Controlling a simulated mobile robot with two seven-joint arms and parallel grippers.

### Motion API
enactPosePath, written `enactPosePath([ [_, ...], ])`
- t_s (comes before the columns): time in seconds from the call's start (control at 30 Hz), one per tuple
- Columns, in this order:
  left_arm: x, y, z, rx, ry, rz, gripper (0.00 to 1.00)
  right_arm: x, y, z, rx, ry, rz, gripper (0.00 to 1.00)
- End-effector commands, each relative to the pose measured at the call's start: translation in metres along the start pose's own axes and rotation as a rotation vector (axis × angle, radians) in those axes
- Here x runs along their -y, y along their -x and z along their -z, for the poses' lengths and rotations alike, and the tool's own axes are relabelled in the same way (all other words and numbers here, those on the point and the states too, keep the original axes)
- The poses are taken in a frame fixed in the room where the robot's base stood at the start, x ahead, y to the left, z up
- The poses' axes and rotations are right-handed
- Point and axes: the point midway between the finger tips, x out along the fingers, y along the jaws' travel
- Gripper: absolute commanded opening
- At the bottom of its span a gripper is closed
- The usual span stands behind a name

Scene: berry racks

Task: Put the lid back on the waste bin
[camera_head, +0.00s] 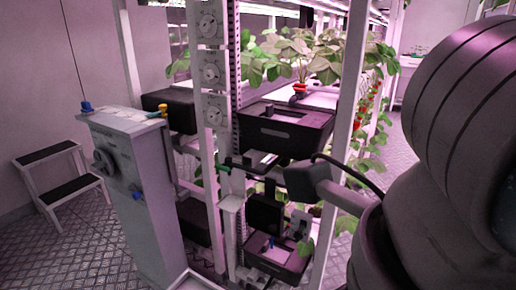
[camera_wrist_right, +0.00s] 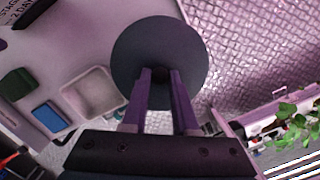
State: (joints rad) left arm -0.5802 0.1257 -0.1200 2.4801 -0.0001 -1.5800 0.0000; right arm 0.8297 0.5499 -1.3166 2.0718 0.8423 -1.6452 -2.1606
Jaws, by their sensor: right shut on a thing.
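In the right wrist view the lid (camera_wrist_right: 131,58) is a round, flat, dark grey disc. My right gripper (camera_wrist_right: 160,74) is shut on it near the middle, where a small dark knob shows between the two purple fingers. The disc hides what lies directly behind it. I cannot make out the waste bin in either view, nor tell whether the lid touches anything. In the head view my right arm fills the right side, and its gripper and the lid are not clear there. My left gripper is not in view.
In the head view a rack post (camera_head: 211,100) stands mid-picture beside a black crate (camera_head: 290,135) and strawberry plants (camera_head: 300,55). A grey cabinet (camera_head: 140,190) and step stool (camera_head: 62,185) stand left. The wrist view shows a white tray (camera_wrist_right: 92,96), a blue block (camera_wrist_right: 49,117) and patterned floor (camera_wrist_right: 250,50).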

Motion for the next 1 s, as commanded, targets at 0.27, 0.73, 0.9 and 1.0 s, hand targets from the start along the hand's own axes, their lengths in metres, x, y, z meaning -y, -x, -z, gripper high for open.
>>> enactPosePath([
  [0.27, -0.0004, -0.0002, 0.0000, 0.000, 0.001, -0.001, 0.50, 0.0001, -0.0002, 0.0000, 0.000, 0.000, 0.000, 0.00],
  [0.73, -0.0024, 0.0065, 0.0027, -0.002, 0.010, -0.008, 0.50, 0.0000, 0.0002, 0.0001, 0.000, 0.000, 0.000, 0.00],
  [0.9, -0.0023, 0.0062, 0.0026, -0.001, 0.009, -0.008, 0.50, 0.0001, -0.0008, 0.0002, 0.000, 0.000, 0.000, 0.00],
  [1.0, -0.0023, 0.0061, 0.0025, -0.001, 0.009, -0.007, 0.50, 0.0001, -0.0007, 0.0001, 0.000, 0.000, 0.000, 0.00],
])
